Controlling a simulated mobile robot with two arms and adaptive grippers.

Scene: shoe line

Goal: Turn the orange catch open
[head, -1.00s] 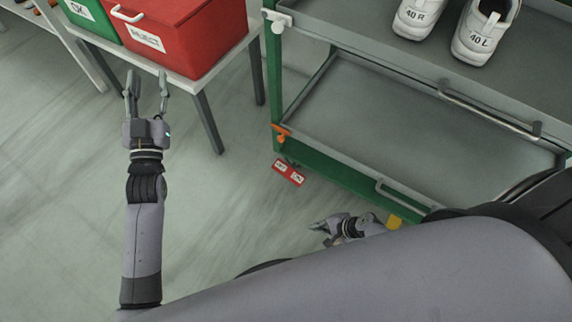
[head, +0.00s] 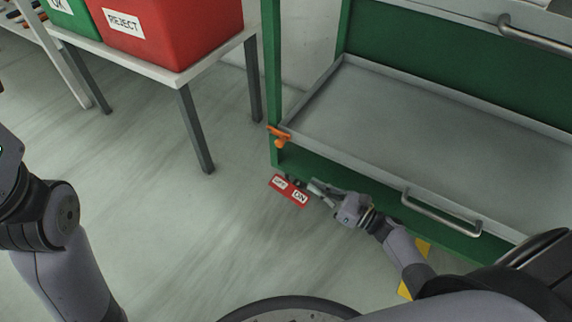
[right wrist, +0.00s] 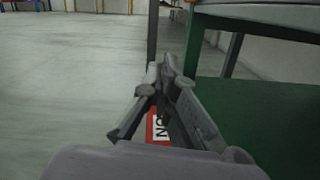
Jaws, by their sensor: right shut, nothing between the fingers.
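The orange catch (head: 279,136) sits on the green corner post of the cart, at the height of the lower tray. My right gripper (head: 314,188) is low beside the cart's front, below and right of the catch, with its fingers pointing left toward a red plate (head: 289,191). In the right wrist view the fingertips (right wrist: 161,76) are together with nothing between them. The catch cannot be made out in the right wrist view. Of my left arm only a part shows at the left edge; its fingers are out of view.
The red plate is low by the cart's post, with two white labels, one reading ON. The cart's grey lower tray (head: 440,125) is empty, with a handle (head: 441,212) in front. A table (head: 173,75) with red and green bins stands left. Floor between is clear.

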